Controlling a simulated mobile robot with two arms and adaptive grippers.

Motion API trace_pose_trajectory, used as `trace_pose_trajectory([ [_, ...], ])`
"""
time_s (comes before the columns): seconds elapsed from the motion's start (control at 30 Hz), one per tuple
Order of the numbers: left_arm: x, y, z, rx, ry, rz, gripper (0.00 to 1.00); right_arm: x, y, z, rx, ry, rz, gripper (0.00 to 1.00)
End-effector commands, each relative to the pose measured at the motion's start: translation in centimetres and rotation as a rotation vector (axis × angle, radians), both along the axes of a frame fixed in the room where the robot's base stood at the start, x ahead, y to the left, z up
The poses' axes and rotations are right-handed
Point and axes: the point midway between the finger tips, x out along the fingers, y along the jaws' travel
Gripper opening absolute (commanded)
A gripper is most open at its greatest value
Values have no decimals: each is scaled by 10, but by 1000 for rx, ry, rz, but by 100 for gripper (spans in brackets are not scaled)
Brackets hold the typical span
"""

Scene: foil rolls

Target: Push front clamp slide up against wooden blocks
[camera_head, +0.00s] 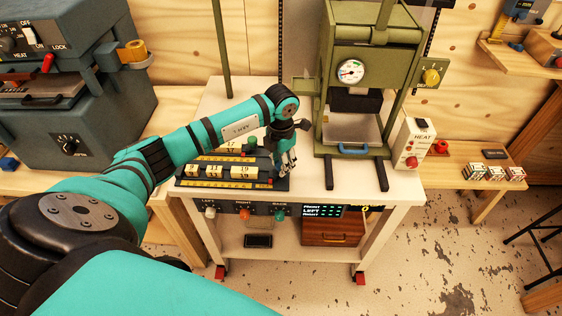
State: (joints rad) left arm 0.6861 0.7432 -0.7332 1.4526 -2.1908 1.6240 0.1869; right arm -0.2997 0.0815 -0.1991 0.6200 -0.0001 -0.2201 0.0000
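A dark clamp fixture (203,183) lies on the white bench, left of the press. Wooden blocks with dark numbers (241,172) stand in its front row, and more pale blocks show behind, partly covered by my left arm. Small red parts show at the fixture's front right; I cannot tell which one is the front clamp slide. My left gripper (286,165) points down at the fixture's right end, to the right of the front blocks. Its fingers look close together, but their opening and any contact with the slide are too small to tell. My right gripper is out of view.
A green press with a gauge (349,71) stands right of the fixture, close to my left gripper. A white heat box (411,143) is beside it. Grey machinery (70,90) fills the left. The bench top (400,185) has bare room at its front right.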

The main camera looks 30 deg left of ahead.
Motion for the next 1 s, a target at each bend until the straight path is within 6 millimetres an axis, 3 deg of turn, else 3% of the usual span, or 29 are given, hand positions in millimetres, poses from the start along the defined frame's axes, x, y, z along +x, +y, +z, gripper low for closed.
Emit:
trace_pose_trajectory([
  [0.13,0,0,0,0,0,0,0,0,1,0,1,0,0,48],
  [0.43,-1,2,0,0,0,1,0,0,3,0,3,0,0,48],
  [0.8,-42,71,-1,4,0,5,0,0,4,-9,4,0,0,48],
  [1.0,-51,84,1,1,-2,1,0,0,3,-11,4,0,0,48],
])
